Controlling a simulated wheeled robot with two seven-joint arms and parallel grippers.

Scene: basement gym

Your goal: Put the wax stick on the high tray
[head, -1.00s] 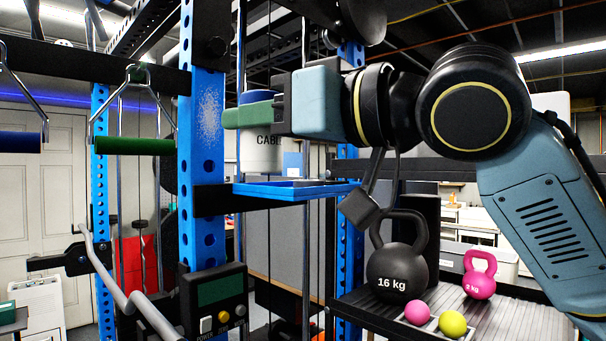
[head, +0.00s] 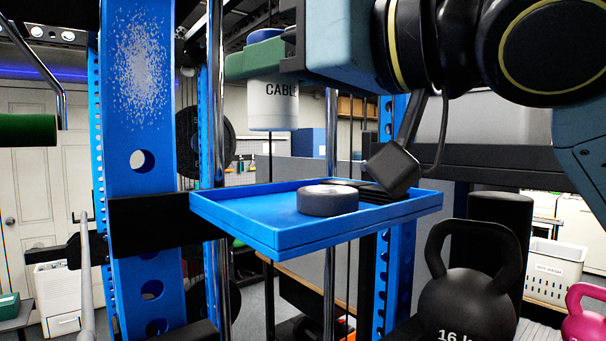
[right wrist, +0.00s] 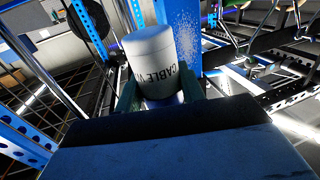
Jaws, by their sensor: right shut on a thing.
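The wax stick (head: 273,105) is a white cylinder with "CABL" in dark letters and a blue end on top. My right gripper (head: 258,62) is shut on it near its blue end and holds it upright. In the right wrist view the wax stick (right wrist: 150,55) sits between the two green fingers (right wrist: 160,92). The high tray (head: 238,213) is blue, shallow and fixed to the blue rack post. The stick hangs above the tray's back left part in the head view, with a visible gap below it. My left gripper is not in view.
A dark round roll (head: 328,203) lies on the middle of the tray, with a flat black item (head: 372,194) behind it. The tray's left part is bare. A blue post (head: 140,200) stands at left. A black kettlebell (head: 470,290) stands lower right.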

